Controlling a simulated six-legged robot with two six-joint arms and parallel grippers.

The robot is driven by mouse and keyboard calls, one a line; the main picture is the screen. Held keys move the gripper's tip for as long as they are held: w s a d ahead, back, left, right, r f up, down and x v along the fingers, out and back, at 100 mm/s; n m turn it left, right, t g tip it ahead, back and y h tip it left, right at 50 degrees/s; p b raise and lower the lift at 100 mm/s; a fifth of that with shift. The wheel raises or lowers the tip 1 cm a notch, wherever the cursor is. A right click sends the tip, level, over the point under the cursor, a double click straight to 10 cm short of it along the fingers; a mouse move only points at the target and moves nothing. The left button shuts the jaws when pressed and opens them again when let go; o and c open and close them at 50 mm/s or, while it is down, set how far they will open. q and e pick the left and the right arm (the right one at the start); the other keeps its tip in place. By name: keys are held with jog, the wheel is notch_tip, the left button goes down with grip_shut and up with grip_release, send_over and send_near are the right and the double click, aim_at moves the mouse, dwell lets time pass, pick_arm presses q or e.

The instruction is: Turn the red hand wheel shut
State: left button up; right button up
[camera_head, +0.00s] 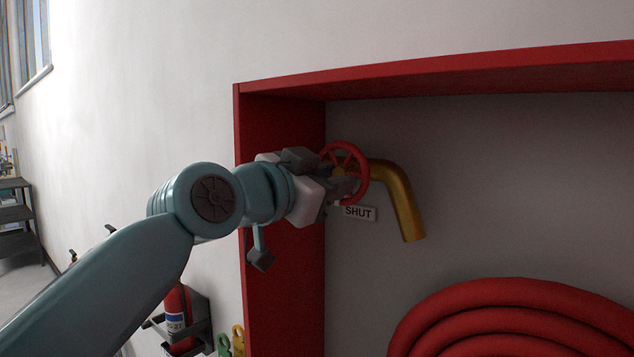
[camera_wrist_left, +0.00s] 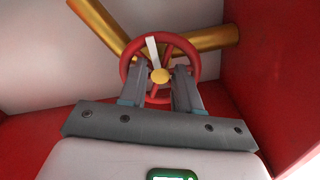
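The red hand wheel (camera_head: 364,165) is on a brass pipe (camera_head: 402,200) inside a red-framed wall cabinet. In the left wrist view the wheel (camera_wrist_left: 193,52) faces me, with a yellow hub and one white mark pointing near the top. My left gripper (camera_head: 347,184) is at the wheel's near side. In the left wrist view its two fingers (camera_wrist_left: 158,82) stand apart, one on each side of the hub, overlapping the wheel's lower part. I cannot tell whether they touch the rim or spokes. A "SHUT" label (camera_head: 358,213) is just below the wheel. My right gripper is not in view.
The red cabinet frame (camera_head: 280,130) stands close to my left wrist. A coiled red hose (camera_head: 500,310) fills the cabinet's lower right. A fire extinguisher (camera_head: 177,315) hangs on the wall at lower left. The cabinet space right of the pipe is clear.

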pick_arm(q)
jog(key=b+v, duration=0.5)
jog(key=v, duration=1.1)
jog(key=shift+s+a, duration=0.1)
jog(key=shift+s, duration=0.05)
